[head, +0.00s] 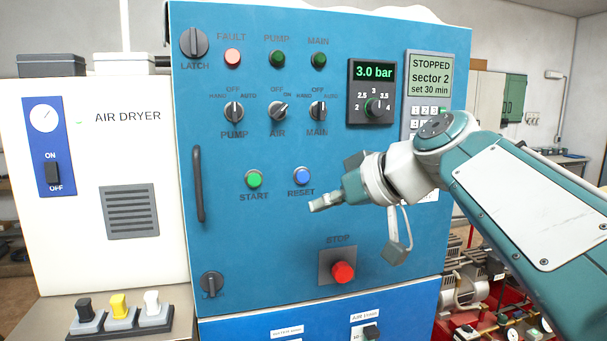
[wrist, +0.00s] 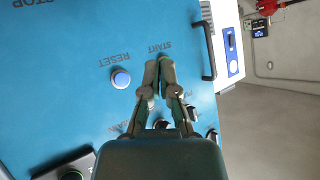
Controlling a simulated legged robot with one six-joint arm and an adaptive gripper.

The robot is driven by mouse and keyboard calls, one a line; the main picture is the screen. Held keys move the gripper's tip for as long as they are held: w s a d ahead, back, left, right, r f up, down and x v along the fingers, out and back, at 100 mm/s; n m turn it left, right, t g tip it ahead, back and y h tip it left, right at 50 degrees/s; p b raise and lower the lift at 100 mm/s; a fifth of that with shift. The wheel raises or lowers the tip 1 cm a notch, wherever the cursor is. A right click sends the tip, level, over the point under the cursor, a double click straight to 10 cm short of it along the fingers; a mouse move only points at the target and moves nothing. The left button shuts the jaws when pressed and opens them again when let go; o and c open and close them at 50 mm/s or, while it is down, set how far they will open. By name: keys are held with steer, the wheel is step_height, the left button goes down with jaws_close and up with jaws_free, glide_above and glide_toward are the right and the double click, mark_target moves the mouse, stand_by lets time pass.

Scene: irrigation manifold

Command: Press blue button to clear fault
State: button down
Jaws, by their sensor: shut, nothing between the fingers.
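The blue RESET button (head: 301,176) is on the blue panel, right of the green START button (head: 254,180) in the head view. My gripper (head: 318,205) is shut and empty, its tips showing below and right of the blue button. The wrist view is turned about, and there the blue button (wrist: 121,78) stands clear, left of my gripper's closed tips (wrist: 160,63). The tips lie over the START area there and hide most of that button. I see no contact with the blue button. The FAULT lamp (head: 232,56) looks pale red.
The red STOP button (head: 343,272) sits below the gripper. A vertical handle (head: 198,184) stands out at the panel's left. Selector knobs (head: 278,110) and a pressure dial (head: 376,106) are above. The display (head: 432,75) reads STOPPED, sector 2.

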mark_target(308, 180)
steer(key=w, duration=0.6)
steer(key=w+a+r, duration=0.1)
steer(key=w, duration=0.2)
steer(key=shift+a, duration=0.1)
steer(key=shift+w+a, duration=0.2)
steer(key=shift+a, duration=0.25)
steer(key=shift+d, duration=0.25)
steer(key=shift+a, duration=0.1)
stand_by(0.6)
steer(key=shift+w, duration=0.1)
stand_by(0.3)
